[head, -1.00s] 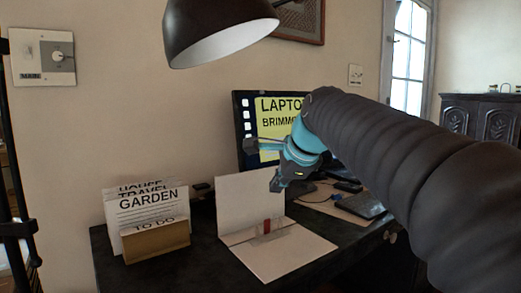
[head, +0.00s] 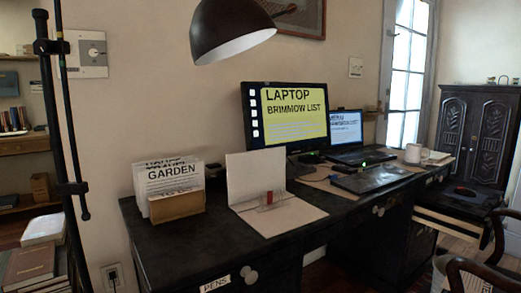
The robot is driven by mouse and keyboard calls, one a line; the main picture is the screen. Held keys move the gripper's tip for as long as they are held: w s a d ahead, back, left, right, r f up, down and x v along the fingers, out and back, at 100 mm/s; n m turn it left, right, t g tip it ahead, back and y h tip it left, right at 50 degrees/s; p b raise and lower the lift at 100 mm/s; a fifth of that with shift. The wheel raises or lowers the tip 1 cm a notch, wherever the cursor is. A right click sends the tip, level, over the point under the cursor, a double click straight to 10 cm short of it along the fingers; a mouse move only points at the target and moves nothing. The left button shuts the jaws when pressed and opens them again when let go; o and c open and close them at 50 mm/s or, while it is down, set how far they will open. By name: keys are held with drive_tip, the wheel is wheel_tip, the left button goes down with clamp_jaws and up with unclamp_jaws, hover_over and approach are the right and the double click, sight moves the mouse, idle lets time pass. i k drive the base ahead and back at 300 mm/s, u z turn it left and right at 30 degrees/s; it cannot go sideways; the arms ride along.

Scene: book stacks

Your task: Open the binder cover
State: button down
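The binder (head: 283,212) lies on the dark desk in the head view. Its cover (head: 254,178) stands up at the back, roughly upright, so the binder is open. A small red piece and a clear or metallic strip sit near the fold, on the flat part. My gripper and arm do not show in the head view now.
A card holder (head: 176,205) with a GARDEN card stands left of the binder. A lamp (head: 230,28) hangs above. A chair (head: 485,250) stands at right.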

sight(250, 174)
drive_tip(key=z, duration=1.2)
drive_tip(key=i, duration=1)
drive_tip(key=u, duration=1.7)
